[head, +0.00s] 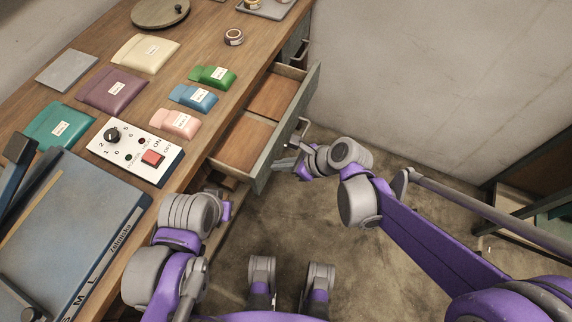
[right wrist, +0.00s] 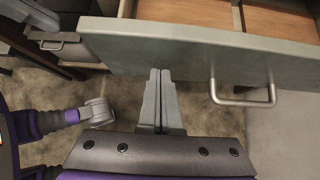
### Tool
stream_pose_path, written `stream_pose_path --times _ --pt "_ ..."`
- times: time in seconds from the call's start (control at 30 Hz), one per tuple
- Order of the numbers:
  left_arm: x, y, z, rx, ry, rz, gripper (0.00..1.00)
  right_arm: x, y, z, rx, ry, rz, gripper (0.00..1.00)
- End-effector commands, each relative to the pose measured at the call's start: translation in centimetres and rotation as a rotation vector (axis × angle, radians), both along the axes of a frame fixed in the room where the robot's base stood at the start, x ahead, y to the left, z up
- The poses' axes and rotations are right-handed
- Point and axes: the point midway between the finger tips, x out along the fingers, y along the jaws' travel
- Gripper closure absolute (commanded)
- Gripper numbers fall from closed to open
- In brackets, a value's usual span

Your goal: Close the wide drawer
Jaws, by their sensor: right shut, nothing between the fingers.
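The wide drawer (head: 288,130) stands pulled out from the right side of the wooden workbench. Its grey-green front panel also shows in the right wrist view (right wrist: 190,55), with a metal bar handle (right wrist: 243,95) on its face. Wooden compartments inside the drawer look empty. My right gripper (head: 283,163) is shut and empty in front of the panel. In the right wrist view its closed fingers (right wrist: 160,75) point at the lower part of the panel, left of the handle; I cannot tell whether they touch it. My left arm is at the bench edge, and its gripper does not show.
The workbench (head: 200,60) carries several coloured packets, a control box (head: 136,150) with a red switch, a blue-grey machine (head: 75,225) and a tape roll (head: 234,37). A shelf (head: 530,190) stands at the right by the wall. The floor (head: 300,230) before the drawer is open.

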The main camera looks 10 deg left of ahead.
Motion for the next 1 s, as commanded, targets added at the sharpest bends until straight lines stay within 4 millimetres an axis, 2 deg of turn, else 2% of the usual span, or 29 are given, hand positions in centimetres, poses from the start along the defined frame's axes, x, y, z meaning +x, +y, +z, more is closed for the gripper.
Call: stream_pose_path --times 0.27,0.37,0.6,0.7,0.83,1.0 --pt "0.0 0.0 -0.1 0.0 0.0 0.0 1.0 0.1 0.4 0.0 0.0 0.0 0.001 1.0" --pt "0.0 0.0 -0.2 0.0 0.001 0.0 1.0 0.7 2.1 0.0 0.0 0.001 0.006 1.0" --pt "0.0 0.0 -0.7 0.0 0.002 0.0 1.0 2.8 8.9 -0.1 0.001 0.0 0.007 1.0" --pt "0.0 0.0 -0.7 0.0 0.002 0.0 1.0 3.6 11.2 0.0 0.0 0.0 0.004 1.0" --pt "0.0 0.0 -0.8 0.0 0.002 0.0 1.0 4.3 13.1 0.0 0.0 0.0 0.003 1.0" --pt "0.0 0.0 -0.8 0.0 0.003 0.0 1.0 4.5 13.9 0.0 0.002 -0.001 0.0 1.0"
